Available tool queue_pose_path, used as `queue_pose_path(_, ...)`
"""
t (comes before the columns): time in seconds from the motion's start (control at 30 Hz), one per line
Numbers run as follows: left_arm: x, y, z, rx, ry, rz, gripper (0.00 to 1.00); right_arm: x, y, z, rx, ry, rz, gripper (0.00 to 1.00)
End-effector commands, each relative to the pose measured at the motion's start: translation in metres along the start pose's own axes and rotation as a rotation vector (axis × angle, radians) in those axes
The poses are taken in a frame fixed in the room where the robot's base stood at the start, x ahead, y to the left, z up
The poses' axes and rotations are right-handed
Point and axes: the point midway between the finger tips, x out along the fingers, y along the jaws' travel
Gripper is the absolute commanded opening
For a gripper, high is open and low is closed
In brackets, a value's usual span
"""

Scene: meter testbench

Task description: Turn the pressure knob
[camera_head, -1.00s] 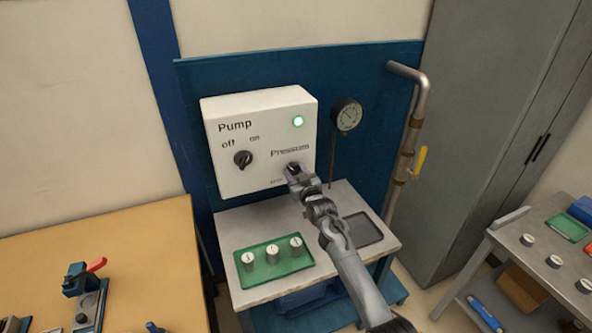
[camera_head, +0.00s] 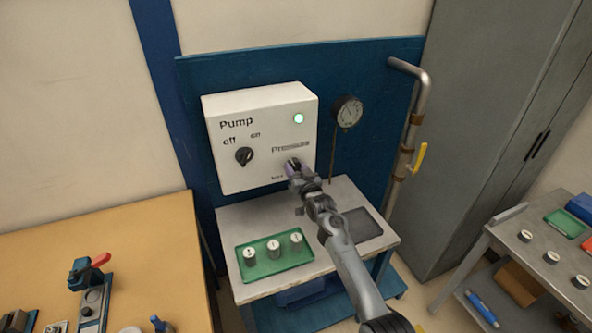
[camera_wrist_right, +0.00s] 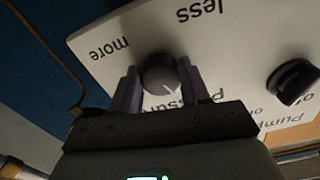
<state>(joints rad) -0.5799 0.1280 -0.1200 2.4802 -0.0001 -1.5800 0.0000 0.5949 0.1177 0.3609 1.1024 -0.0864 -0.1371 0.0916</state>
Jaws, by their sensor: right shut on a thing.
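The white pump box (camera_head: 225,180) is mounted on the blue back panel, with a lit green lamp (camera_head: 298,118). The dark pressure knob (camera_head: 291,164) is under the "Pressure" label, at the box's lower right. My right gripper (camera_head: 294,170) is shut on this knob and partly covers it in the head view. In the right wrist view the round knob (camera_wrist_right: 160,75) sits between the two purple fingers, near the words "more" and "less". The round gauge (camera_head: 347,111) is right of the box; its needle is too small to read surely. My left gripper is not in view.
The pump off/on knob (camera_head: 244,157) is on the box's left. Below, a bench holds a green tray (camera_head: 286,265) with 3 cylinders and a dark tray (camera_head: 362,225). A pipe with a yellow valve handle (camera_head: 420,158) runs at right.

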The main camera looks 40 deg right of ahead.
Motion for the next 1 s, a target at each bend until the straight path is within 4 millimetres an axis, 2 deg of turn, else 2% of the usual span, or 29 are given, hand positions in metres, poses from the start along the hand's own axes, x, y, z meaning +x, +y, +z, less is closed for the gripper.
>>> queue_pose_path(0.1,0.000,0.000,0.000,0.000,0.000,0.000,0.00,0.000,0.000,0.000,-0.001,0.000,0.000,0.15)
queue_pose_path(0.13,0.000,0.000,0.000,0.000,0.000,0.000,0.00,0.000,0.000,0.000,-0.001,0.000,0.000,0.50)
queue_pose_path(0.27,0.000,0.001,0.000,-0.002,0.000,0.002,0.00,0.000,0.000,0.000,-0.001,0.000,0.000,0.70)
queue_pose_path(0.67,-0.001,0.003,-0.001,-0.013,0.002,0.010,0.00,-0.003,0.000,0.000,-0.002,0.000,0.000,0.71)
queue_pose_path(0.87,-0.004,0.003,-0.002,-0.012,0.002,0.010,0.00,-0.021,0.000,0.000,-0.002,-0.001,0.000,0.71)
queue_pose_path(1.0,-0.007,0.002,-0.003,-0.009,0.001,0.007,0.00,-0.042,0.000,0.001,-0.003,-0.001,0.000,0.71)
